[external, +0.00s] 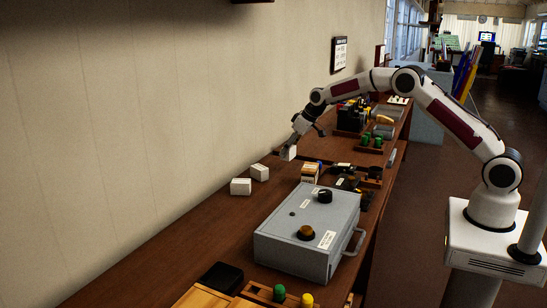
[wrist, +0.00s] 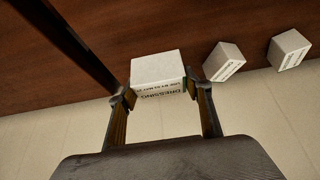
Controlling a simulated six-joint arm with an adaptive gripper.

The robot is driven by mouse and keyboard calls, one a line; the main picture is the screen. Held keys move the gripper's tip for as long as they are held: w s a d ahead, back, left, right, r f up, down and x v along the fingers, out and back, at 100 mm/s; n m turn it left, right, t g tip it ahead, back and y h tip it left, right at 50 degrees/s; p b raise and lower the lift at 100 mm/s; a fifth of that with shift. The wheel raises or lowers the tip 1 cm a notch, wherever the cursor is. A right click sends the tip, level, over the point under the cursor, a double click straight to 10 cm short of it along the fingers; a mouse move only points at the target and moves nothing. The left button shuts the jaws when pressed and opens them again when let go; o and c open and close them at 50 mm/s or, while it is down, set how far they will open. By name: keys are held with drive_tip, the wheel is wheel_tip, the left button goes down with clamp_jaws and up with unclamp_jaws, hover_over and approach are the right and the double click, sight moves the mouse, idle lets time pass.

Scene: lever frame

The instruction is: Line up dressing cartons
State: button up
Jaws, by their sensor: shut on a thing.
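My gripper (wrist: 158,97) is shut on a white dressing carton (wrist: 158,66), with a finger on each side of it. In the external view my gripper (external: 290,146) holds this carton (external: 289,153) near the wall side of the bench; whether it touches the bench I cannot tell. Two more white cartons stand on the bench near the wall: one nearer the camera (external: 241,187) and one just beyond it (external: 260,172). Both also show in the wrist view, one in the middle (wrist: 224,61) and one at the right (wrist: 289,49). They stand apart from the held carton.
A grey metal box (external: 300,245) with knobs stands on the brown bench (external: 190,235). A small orange and white box (external: 311,172) and dark items lie right of the cartons. A dark strip (wrist: 70,40) crosses the wrist view's left. Bench left of the grey box is clear.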

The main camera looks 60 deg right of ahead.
sight(293, 152)
drive_tip(key=shift+f, duration=2.45)
drive_tip(key=shift+f, duration=0.15)
drive_tip(key=o, duration=1.1)
drive_tip(key=shift+v, duration=0.85)
drive_tip(key=v, duration=1)
drive_tip(key=shift+r, duration=0.3)
drive_tip(key=shift+s+r, duration=0.1)
drive_tip(key=shift+s, duration=0.05)
